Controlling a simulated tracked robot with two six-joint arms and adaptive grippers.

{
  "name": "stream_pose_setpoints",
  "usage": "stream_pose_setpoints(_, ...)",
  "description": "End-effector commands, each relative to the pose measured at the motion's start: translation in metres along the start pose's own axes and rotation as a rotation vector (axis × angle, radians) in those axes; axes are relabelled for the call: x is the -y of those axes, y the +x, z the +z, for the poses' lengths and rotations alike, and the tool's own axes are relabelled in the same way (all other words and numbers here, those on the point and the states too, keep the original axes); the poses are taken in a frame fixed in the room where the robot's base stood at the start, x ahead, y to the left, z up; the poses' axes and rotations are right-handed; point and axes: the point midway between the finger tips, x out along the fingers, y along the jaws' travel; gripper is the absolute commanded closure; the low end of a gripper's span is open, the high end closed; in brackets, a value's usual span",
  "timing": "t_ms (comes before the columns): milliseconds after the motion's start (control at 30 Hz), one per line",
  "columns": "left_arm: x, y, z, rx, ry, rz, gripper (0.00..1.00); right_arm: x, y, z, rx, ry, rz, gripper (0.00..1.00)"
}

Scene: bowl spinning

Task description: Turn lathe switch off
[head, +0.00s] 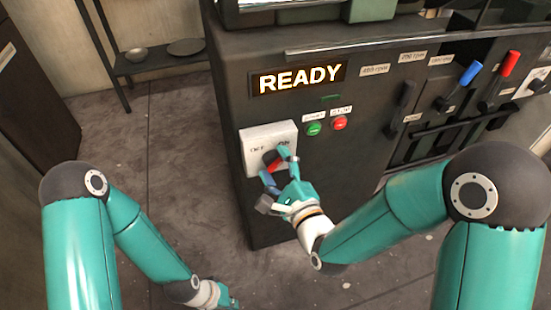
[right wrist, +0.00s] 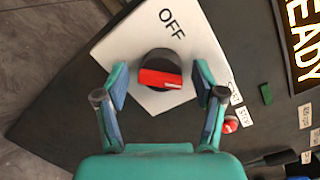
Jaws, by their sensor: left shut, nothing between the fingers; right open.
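The lathe switch is a round black knob with a red handle (right wrist: 160,77) on a white plate (head: 254,136), low on the front of the dark machine. The plate reads OFF at left and ON at right in the head view. In the right wrist view the handle's white mark is on its right end, away from the OFF label (right wrist: 172,22). My right gripper (right wrist: 162,82) is open, one finger on each side of the knob, with gaps visible to the handle. My left gripper (head: 230,301) is shut and empty, low over the floor.
A lit READY sign (head: 301,77) is above the switch, with a green button (head: 314,129) and a red button (head: 340,123) beside it. Blue (head: 470,73) and red (head: 510,63) levers stand at right. A shelf with dishes (head: 186,47) is at back left.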

Motion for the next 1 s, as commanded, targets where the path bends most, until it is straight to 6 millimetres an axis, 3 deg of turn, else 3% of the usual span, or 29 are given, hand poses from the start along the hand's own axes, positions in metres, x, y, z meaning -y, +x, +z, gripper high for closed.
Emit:
stream_pose_setpoints(233, 0.0001, 0.0001, 0.0002, 0.000, 0.000, 0.000, 1.00, 0.0012, -0.0010, -0.0026, -0.006, 0.000, -0.004, 0.32)
stream_pose_setpoints(567, 0.0000, 0.0001, 0.0001, 0.000, 0.000, 0.000, 1.00, 0.0016, -0.0014, -0.0030, -0.007, 0.001, -0.004, 0.88)
stream_pose_setpoints(1000, 0.0027, 0.0076, 0.0000, 0.000, 0.000, 0.000, 1.00, 0.0022, -0.0019, -0.0053, -0.017, -0.072, -0.001, 0.89)
